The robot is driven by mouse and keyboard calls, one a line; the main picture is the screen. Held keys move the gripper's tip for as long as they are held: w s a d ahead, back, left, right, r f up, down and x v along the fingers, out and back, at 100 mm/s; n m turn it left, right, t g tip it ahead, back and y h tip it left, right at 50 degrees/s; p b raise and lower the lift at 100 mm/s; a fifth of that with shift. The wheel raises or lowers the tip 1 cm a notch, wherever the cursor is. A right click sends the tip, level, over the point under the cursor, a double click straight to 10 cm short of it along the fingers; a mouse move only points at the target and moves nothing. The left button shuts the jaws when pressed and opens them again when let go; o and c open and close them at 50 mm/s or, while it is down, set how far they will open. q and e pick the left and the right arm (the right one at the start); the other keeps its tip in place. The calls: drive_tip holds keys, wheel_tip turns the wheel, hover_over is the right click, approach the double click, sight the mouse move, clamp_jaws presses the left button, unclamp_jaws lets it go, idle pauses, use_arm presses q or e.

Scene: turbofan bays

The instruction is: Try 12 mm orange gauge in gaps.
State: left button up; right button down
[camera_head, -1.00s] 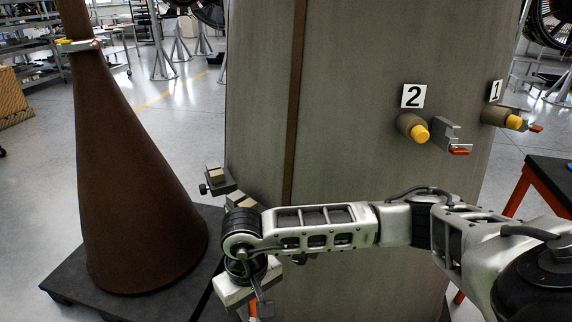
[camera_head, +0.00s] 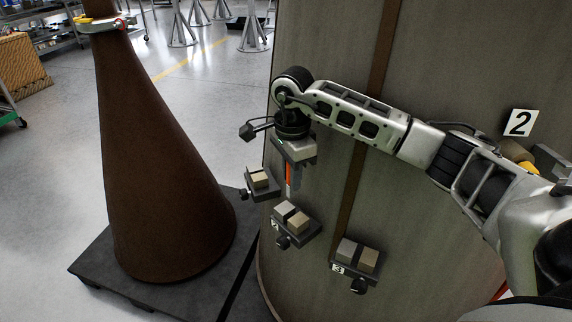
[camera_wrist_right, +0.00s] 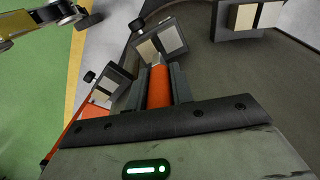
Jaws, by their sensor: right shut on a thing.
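My right gripper (camera_head: 289,178) points down and is shut on the orange gauge (camera_head: 290,174), which also shows between the fingers in the right wrist view (camera_wrist_right: 159,87). Three small dark brackets with paired blocks and a gap between them stick out from the grey casing: the left bracket (camera_head: 261,194), the middle bracket marked 2 (camera_head: 297,236) and the right bracket marked 3 (camera_head: 357,270). The gauge is above and between the left and middle brackets in the head view; I cannot tell whether it touches either. Its lower tip is hard to make out. My left gripper is out of view.
The big grey curved casing (camera_head: 330,205) fills the right side. A brown cone (camera_head: 160,180) stands on a dark pallet (camera_head: 95,262) at the left, close to the left bracket. Open floor lies behind the cone.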

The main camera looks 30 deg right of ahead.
sight(291, 196)
drive_tip(key=shift+s, duration=0.1)
drive_tip(key=shift+f+b, duration=0.2)
drive_tip(key=shift+b, duration=0.1)
drive_tip(key=shift+f+b, duration=0.45)
drive_tip(key=shift+f, duration=0.15)
drive_tip(key=shift+f+b, duration=0.65)
drive_tip(key=shift+f, duration=0.25)
drive_tip(key=shift+f+b, duration=0.9)
drive_tip(key=shift+f, duration=0.25)
drive_tip(key=shift+r, duration=0.2)
use_arm(q)
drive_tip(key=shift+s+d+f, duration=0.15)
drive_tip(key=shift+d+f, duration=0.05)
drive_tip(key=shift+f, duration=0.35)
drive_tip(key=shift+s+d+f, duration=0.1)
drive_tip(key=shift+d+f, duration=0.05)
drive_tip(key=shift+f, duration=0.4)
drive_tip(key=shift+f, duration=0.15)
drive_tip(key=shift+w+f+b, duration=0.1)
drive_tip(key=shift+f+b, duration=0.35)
drive_tip(key=shift+b, duration=0.2)
use_arm(e)
drive_tip(key=shift+f, duration=0.9)
